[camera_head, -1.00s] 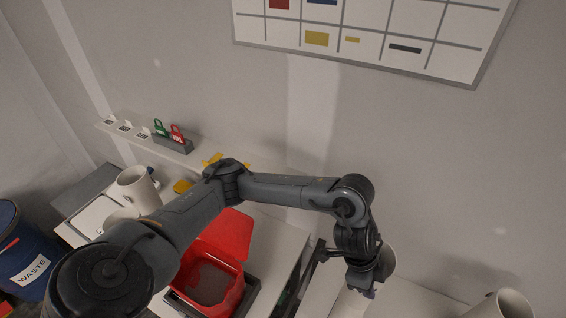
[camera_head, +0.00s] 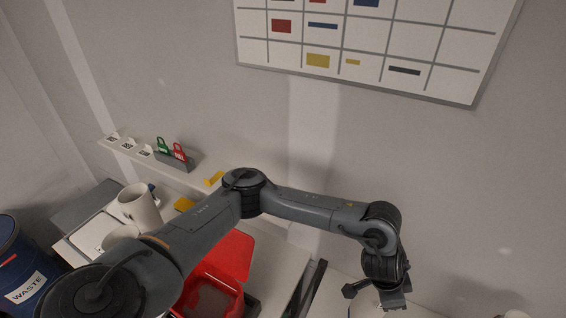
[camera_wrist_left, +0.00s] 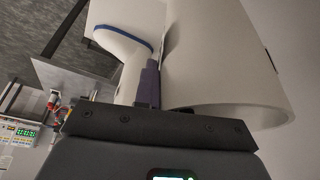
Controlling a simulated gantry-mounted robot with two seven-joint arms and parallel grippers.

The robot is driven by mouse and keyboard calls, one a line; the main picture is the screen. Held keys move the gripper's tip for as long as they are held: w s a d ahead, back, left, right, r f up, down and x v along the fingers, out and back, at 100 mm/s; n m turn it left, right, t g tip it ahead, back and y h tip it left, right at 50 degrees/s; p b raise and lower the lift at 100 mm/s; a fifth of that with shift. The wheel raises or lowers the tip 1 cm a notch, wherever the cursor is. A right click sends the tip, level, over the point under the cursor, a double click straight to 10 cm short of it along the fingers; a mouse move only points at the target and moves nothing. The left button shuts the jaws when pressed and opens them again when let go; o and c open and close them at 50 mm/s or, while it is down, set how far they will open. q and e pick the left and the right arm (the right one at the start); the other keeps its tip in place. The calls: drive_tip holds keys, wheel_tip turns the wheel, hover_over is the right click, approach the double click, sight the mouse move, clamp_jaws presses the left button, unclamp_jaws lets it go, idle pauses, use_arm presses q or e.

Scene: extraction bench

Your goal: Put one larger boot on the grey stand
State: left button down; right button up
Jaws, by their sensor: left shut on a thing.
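My left gripper (camera_head: 378,296) is low at the right of the head view. In the left wrist view, its purple finger (camera_wrist_left: 150,85) presses against the wall of a white boot (camera_wrist_left: 225,60) with a wide open shaft. A second white rounded part with a blue edge (camera_wrist_left: 122,45) lies beside it; I cannot tell whether it belongs to the same boot. Part of the held boot (camera_head: 362,304) shows under the gripper in the head view. Another white open-topped piece (camera_head: 140,206) stands at the left. I cannot clearly pick out the grey stand. My right gripper is not in view.
An open red bin (camera_head: 232,256) stands on the bench below my left arm. A blue waste drum (camera_head: 20,265) is at far left. A wall shelf holds green and red tags (camera_head: 178,151). A gridded board (camera_head: 360,50) hangs on the wall.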

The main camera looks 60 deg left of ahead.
use_arm(q)
drive_tip(key=n, duration=0.1)
drive_tip(key=w+a+f+n+y, duration=0.1)
drive_tip(key=n, duration=0.1)
drive_tip(key=w+a+n, duration=0.1)
drive_tip(key=n, duration=0.1)
drive_tip(key=shift+f+t+y, duration=0.25)
drive_tip(key=shift+t+y, duration=0.15)
drive_tip(key=shift+n, duration=0.3)
